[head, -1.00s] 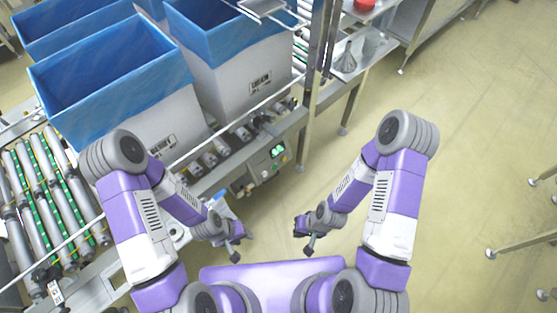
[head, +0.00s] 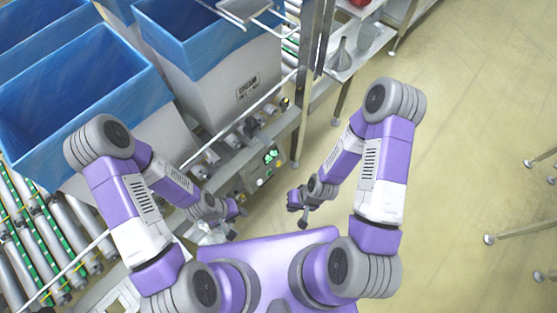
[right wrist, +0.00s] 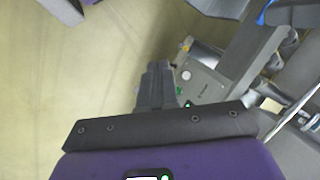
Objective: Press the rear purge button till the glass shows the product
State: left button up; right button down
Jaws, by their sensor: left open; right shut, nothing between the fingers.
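A grey control box (head: 256,172) with a lit green display (head: 270,156) and small round buttons is fixed on the side of the conveyor frame. In the right wrist view a grey plate (right wrist: 205,88) carries a pale round spot (right wrist: 186,75) and a small green light (right wrist: 188,104). I cannot tell which button is the rear purge button, and I cannot make out the glass. My right gripper (head: 298,207) is shut and empty, right of and below the control box, apart from it; its fingers show in the right wrist view (right wrist: 158,78). My left gripper (head: 238,212) is open and empty, below the box.
White boxes with blue liners (head: 200,45) stand on the roller conveyor at the left. A metal post (head: 308,80) rises behind the control box. A steel shelf (head: 352,50) holds a funnel and a red item. Open floor (head: 460,110) lies to the right.

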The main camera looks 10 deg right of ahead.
aim_at(278, 164)
jog(key=w+d+f+m+t+h+b, duration=0.3)
jog(key=w+f+m+t+b, duration=0.2)
jog(key=m, duration=0.8)
jog(key=w+d+f+m+t+h+b, duration=0.3)
jog(key=w+f+m+t+b, duration=0.3)
jog(key=w+f+m, duration=0.5)
notch_tip(278, 164, down, 2)
jog(key=m, duration=0.3)
jog(key=shift+w+d+h+b, duration=0.25)
jog(key=shift+h+b, duration=0.05)
jog(key=shift+b, duration=0.1)
jog(key=shift+f, duration=0.1)
jog(key=w+a+f+b, duration=0.3)
jog(key=w+a+b, duration=0.1)
jog(key=w+a, duration=0.1)
jog(key=shift+w, duration=0.8)
jog(key=shift+a+b, duration=0.1)
jog(key=shift+b, duration=0.2)
jog(key=shift+w+a+f, duration=0.1)
jog(key=shift+w+a, duration=0.1)
jog(key=shift+w, duration=0.1)
